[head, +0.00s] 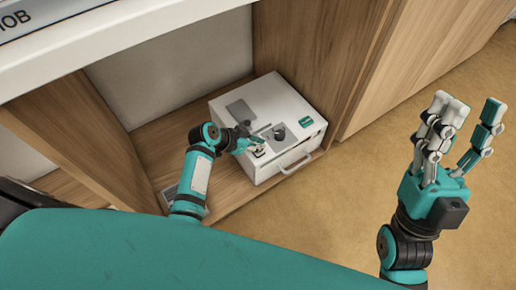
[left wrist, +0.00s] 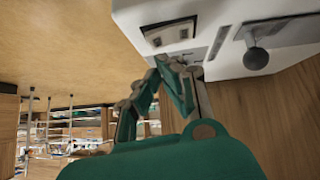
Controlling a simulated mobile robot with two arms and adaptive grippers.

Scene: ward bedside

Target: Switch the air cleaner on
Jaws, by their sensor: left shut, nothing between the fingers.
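The air cleaner, a white box (head: 283,97), stands on the floor of an open wooden compartment. The switch (left wrist: 169,32) and the knob (left wrist: 256,58) also show in the left wrist view. My left gripper (head: 257,141) is shut and empty, its fingertips close beside the switch; I cannot tell whether they touch the box. Which way the switch is tipped is unclear. My right gripper (head: 466,112) is open and empty, away to the right.
Wooden side walls (head: 95,130) flank the box, and a white top (head: 110,45) overhangs it. A handle (head: 297,163) sticks out from the box's front. The tan floor (head: 360,180) in front is clear. Distant shelving (left wrist: 80,120) shows in the left wrist view.

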